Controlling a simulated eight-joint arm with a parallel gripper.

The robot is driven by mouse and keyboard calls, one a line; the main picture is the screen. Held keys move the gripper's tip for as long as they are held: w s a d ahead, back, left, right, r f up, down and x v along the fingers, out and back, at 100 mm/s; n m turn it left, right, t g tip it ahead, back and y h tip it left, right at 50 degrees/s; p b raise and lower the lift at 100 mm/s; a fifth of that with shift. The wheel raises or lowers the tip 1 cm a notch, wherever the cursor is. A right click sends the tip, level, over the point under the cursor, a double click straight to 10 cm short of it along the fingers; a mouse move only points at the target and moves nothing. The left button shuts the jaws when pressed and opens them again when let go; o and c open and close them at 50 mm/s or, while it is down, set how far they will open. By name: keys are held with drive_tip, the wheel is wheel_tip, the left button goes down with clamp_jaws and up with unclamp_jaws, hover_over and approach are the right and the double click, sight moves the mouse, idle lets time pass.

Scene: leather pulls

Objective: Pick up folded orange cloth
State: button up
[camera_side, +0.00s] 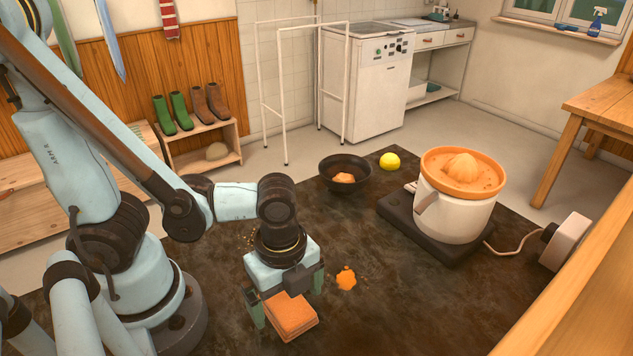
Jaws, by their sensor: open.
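The folded orange cloth (291,317) lies on the dark brown mat at the front centre. It looks like a flat, squarish stack. My gripper (286,305) points down at the cloth, with its green fingers apart. One finger is at the left of the cloth and the other is at its upper right. The gripper's body hides the back edge of the cloth. I cannot tell whether the fingers touch it.
An orange spill (346,278) lies right of my gripper. Behind are a dark bowl (344,161) with an orange piece in it and a yellow ball-shaped thing (390,161). A juicer (455,200) stands on a dark base at the right. The mat's (400,300) front right is clear.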

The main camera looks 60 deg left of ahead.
sight(286, 303)
drive_tip(key=shift+f, duration=0.15)
drive_tip(key=c, duration=1.2)
drive_tip(key=shift+r, duration=0.8)
wheel_tip(286, 303, up, 3)
drive_tip(key=shift+s+f, duration=0.1)
drive_tip(key=shift+f, duration=0.05)
drive_tip(key=s+d+r, duration=0.2)
drive_tip(key=s, duration=0.1)
drive_tip(key=s+d+r, duration=0.2)
drive_tip(key=s, duration=0.1)
drive_tip(key=s+d+r, duration=0.2)
drive_tip(key=s, duration=0.2)
drive_tip(key=shift+r, duration=0.35)
